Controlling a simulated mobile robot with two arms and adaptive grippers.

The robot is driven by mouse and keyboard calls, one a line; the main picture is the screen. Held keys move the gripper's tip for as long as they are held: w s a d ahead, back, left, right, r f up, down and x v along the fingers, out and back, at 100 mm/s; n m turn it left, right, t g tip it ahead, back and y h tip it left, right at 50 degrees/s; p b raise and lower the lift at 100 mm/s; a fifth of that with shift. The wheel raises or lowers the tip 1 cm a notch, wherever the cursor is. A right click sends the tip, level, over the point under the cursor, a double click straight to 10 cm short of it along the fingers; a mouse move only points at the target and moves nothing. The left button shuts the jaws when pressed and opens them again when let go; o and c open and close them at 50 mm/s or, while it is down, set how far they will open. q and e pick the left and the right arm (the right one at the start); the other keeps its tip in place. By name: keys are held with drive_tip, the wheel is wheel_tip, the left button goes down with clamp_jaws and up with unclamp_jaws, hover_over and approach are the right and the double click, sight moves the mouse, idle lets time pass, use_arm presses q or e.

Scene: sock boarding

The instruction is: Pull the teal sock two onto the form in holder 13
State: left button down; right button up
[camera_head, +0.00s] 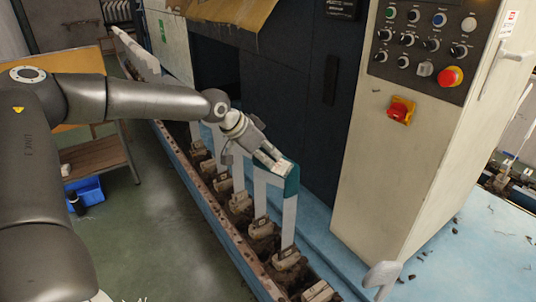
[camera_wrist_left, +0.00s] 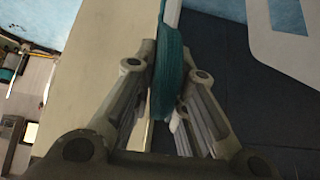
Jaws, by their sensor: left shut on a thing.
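The teal sock (camera_head: 291,182) sits at the top end of a pale flat form (camera_head: 289,220), which stands upright in a holder (camera_head: 287,259) on the machine's rail. My left gripper (camera_head: 270,160) reaches in from the left and is shut on the sock near the top of the form. In the left wrist view the teal sock (camera_wrist_left: 168,75) lies between the two fingers, with a pale strip of the form (camera_wrist_left: 173,14) beside it. How far the sock reaches down over the form's hidden side cannot be told.
More pale forms, such as this one (camera_head: 261,193), stand in a row of holders behind. A control cabinet (camera_head: 395,160) with buttons rises to the right. A pale rounded object (camera_head: 380,275) is at the bottom edge. A blue bin (camera_head: 86,194) is on the floor at left.

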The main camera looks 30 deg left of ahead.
use_arm(q)
drive_tip(key=shift+f+b, duration=1.65)
drive_tip(key=shift+f, duration=0.5)
drive_tip(key=c, duration=1.4)
unclamp_jaws()
drive_tip(key=shift+r, duration=0.1)
drive_tip(key=shift+s+a+r, duration=0.15)
drive_tip(key=shift+s+r, duration=0.2)
drive_tip(key=shift+r, duration=0.15)
drive_tip(key=v, duration=1)
drive_tip(key=shift+s+a+r, duration=0.15)
drive_tip(key=shift+s, duration=0.1)
